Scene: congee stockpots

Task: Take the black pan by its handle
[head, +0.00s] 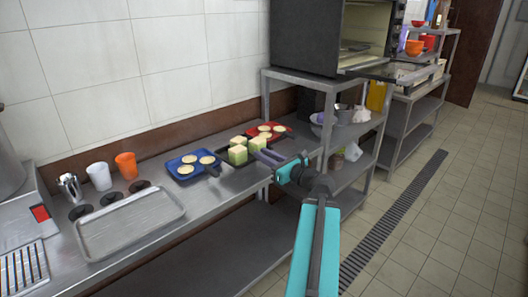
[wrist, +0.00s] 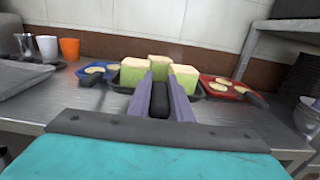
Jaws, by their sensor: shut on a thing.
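The black pan (head: 225,157) sits on the metal counter between a blue pan and a red pan. It holds several green and cream blocks (head: 237,154), which also show in the wrist view (wrist: 150,71). In the wrist view the pan's rim (wrist: 204,94) shows beside the blocks. My gripper (head: 261,154) reaches in from the right in the head view. In the wrist view its two purple fingers (wrist: 160,88) are shut on the black handle (wrist: 159,100), one on each side. Part of the pan is hidden behind the blocks and fingers.
A blue pan (head: 182,175) and a red pan (head: 279,130), both with pale round pieces, stand close on either side. A metal tray (head: 130,222), white cup (head: 99,176) and orange cup (head: 126,165) are farther left. A shelf rack (head: 326,86) stands right.

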